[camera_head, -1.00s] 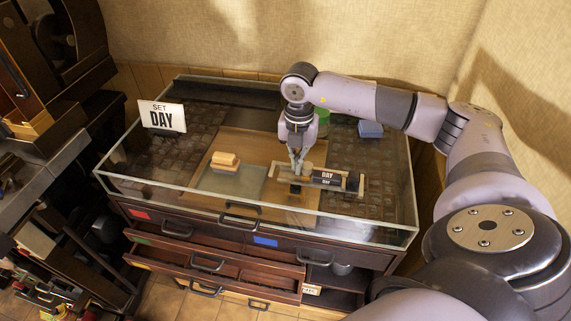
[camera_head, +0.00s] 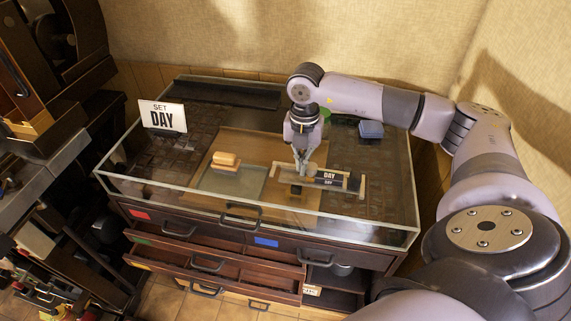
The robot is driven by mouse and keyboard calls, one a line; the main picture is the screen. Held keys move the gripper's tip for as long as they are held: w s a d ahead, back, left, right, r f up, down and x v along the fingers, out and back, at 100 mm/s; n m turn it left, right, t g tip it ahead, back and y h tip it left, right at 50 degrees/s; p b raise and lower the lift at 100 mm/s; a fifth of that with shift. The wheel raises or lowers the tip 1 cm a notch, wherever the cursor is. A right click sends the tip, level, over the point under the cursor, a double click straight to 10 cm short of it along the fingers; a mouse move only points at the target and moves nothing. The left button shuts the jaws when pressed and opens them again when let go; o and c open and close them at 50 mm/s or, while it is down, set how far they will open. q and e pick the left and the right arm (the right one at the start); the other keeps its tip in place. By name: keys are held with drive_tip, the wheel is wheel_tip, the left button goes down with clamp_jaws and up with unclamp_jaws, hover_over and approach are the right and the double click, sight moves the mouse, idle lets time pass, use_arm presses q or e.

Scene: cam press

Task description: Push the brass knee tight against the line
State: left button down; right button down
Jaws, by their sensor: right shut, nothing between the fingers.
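My right gripper (camera_head: 301,172) points down over the wooden board, shut, with nothing between its fingers. Its fingertips are at the left end of the composing stick (camera_head: 350,194), a small metal tray. The brass knee (camera_head: 309,170) seems to be the small tan piece right beside the fingertips; the fingers partly hide it. The line (camera_head: 329,178), a dark block with a white "DAY" label, lies in the stick just right of the knee. I cannot tell whether knee and line touch. My left gripper is not in view.
A wooden board (camera_head: 262,147) lies on the glass-edged cabinet top. A "SET DAY" sign (camera_head: 163,116) stands at the left. Drawers (camera_head: 215,262) hang open in front.

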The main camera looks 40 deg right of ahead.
drive_tip(key=shift+w+a, duration=0.15)
idle(0.3)
drive_tip(key=shift+w+r, duration=0.1)
drive_tip(key=shift+r, duration=0.1)
wheel_tip(320, 180, up, 7)
drive_tip(key=p, duration=0.4)
drive_tip(key=shift+a+f+p, duration=0.15)
drive_tip(key=shift+p, duration=0.15)
